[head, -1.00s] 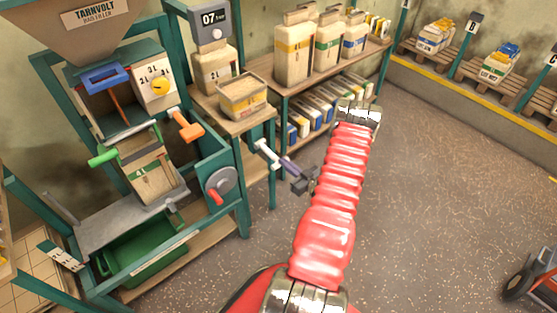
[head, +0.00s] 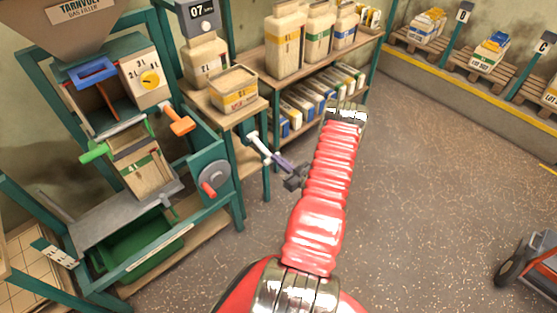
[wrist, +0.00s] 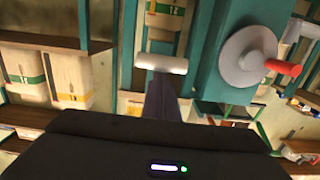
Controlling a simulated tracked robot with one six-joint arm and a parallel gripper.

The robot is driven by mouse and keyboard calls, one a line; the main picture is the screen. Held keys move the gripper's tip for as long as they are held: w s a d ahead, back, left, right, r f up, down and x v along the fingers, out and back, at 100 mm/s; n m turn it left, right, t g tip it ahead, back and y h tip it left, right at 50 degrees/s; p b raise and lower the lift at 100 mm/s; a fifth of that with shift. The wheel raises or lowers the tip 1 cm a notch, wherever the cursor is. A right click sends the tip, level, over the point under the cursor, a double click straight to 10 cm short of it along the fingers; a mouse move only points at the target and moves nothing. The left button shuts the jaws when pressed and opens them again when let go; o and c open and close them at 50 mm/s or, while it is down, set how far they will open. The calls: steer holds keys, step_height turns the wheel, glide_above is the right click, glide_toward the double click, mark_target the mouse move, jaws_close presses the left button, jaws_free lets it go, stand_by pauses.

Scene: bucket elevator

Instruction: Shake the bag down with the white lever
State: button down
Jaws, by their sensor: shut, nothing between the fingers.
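The white lever (head: 252,138), a pale bar-shaped handle, sticks out right of the green filling machine. In the wrist view its white bar (wrist: 161,64) lies across the end of my fingers. My gripper (head: 276,160), with purplish fingers, is shut and right up at the lever; the fingers also show in the wrist view (wrist: 160,88). I cannot tell whether they touch the bar, and the bar partly hides their tips.
A grey wheel with a red knob (head: 212,180) sits between the bag and my gripper. An orange handle (head: 178,121) and blue handle (head: 96,71) are above. A small table with an open box (head: 234,97) and bag shelves stand behind.

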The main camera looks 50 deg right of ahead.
steer(key=shift+s+f, duration=0.1)
steer(key=shift+f, duration=0.45)
steer(key=s+a+r, duration=0.1)
steer(key=s, duration=0.4)
steer(key=s+a+r, duration=0.1)
steer(key=s+r, duration=0.1)
steer(key=s, duration=0.4)
steer(key=shift+a+r, duration=0.25)
steer(key=shift+w, duration=0.1)
